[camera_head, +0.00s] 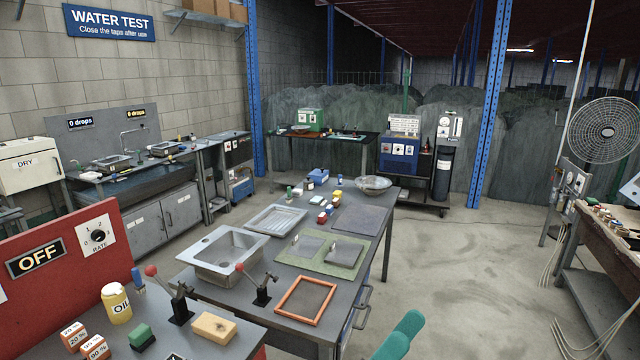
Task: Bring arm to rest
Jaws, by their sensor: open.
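My gripper is open, and I see nothing between the fingers. The rest of my arm is out of view. The steel worktable (372,228) stands to the left of and beyond the fingers. An orange-framed tray (284,298) lies on its near end, left of my gripper, and they look apart.
The worktable holds a sink basin (222,252), a ribbed tray (276,220) and a green mat (292,262). A red panel reading OFF (75,255) and levers stand at left. A bench (600,240) and fan (604,130) are at right. Concrete floor (470,280) between is mostly clear.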

